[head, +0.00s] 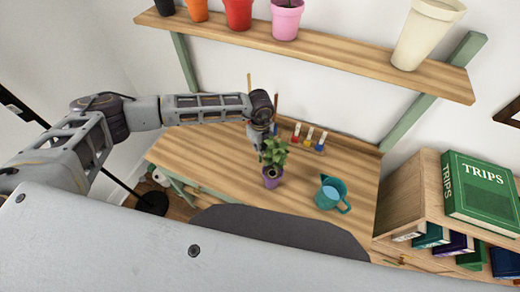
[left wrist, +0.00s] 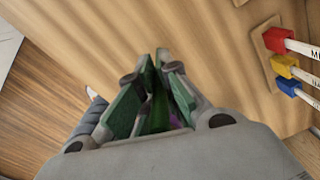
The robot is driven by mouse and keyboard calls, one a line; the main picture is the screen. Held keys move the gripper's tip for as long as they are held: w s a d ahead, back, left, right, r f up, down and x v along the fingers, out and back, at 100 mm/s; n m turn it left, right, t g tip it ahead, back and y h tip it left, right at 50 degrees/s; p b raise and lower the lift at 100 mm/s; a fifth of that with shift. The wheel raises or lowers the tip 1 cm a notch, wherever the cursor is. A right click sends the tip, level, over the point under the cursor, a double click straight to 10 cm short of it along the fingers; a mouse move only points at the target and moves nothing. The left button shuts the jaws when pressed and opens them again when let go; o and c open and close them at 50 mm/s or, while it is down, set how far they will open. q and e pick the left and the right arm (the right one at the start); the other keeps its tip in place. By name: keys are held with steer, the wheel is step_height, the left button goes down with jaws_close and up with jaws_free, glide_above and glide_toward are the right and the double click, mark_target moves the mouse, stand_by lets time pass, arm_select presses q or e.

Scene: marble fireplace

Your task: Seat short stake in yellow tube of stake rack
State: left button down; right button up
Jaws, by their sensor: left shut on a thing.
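The stake rack (head: 297,146) stands at the back of the table, with red, yellow (head: 309,136) and blue tubes in a row, and white labelled pieces above them. In the left wrist view the yellow tube (left wrist: 284,66) lies between the red and blue tubes at the right edge. My left gripper (head: 265,146) is left of the rack, behind the plant. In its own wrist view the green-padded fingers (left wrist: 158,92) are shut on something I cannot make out. Green and a little purple show between them. I cannot identify the short stake. My right gripper is not in view.
A leafy plant in a purple pot (head: 271,178) stands close in front of my left gripper. A teal watering can (head: 331,194) is to its right. Two thin sticks (head: 249,83) (head: 276,103) rise near my wrist. Bare table (head: 195,152) lies to the left.

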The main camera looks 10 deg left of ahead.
arm_select(q)
steer(key=shift+r+b, duration=0.75)
steer(key=shift+r, duration=3.5)
steer(key=shift+s+f, duration=0.1)
